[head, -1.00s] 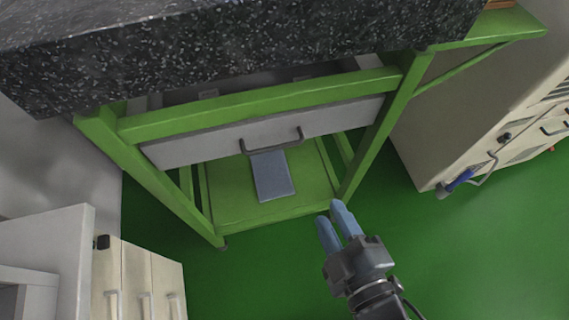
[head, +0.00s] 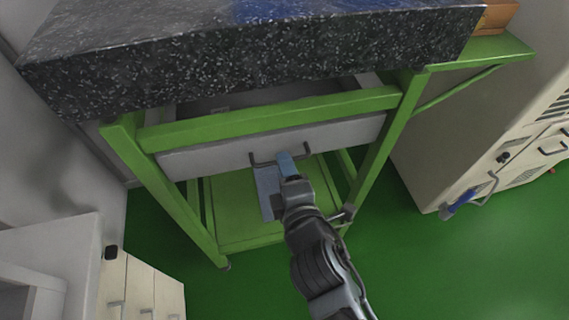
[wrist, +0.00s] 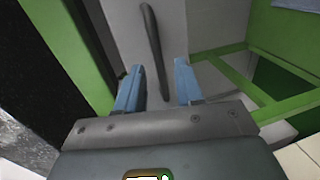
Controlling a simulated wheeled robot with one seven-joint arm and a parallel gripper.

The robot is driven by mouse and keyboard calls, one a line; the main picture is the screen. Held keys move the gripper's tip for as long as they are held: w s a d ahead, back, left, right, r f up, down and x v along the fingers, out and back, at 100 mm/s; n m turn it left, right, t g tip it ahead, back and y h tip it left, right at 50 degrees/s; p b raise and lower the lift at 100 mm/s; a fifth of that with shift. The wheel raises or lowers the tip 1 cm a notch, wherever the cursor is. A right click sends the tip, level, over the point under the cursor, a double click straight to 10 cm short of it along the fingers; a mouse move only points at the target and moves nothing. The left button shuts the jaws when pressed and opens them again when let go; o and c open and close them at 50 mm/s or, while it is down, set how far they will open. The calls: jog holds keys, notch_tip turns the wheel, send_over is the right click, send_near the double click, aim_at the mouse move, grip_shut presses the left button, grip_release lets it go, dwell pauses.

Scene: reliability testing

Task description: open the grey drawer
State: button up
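The grey drawer (head: 220,156) sits under the speckled black worktop in a green frame, and looks shut. Its dark bar handle (head: 262,160) runs across the front. My gripper (head: 285,158) is at the handle's right half in the head view and partly covers it. In the wrist view, the handle (wrist: 153,45) passes between the two blue fingers of my gripper (wrist: 157,85), which are apart. The drawer front (wrist: 205,25) lies behind it. I cannot tell whether a finger touches the handle.
The black worktop (head: 330,55) overhangs the drawer. Green legs (head: 385,145) stand on both sides, with a green lower shelf (head: 235,215) below. A beige cabinet (head: 440,150) is at right, and pale drawers (head: 140,290) are at lower left. Green floor (head: 420,260) is clear at lower right.

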jog(key=shift+x, duration=0.8)
jog(key=shift+c, duration=0.4)
grip_shut()
dwell(0.5)
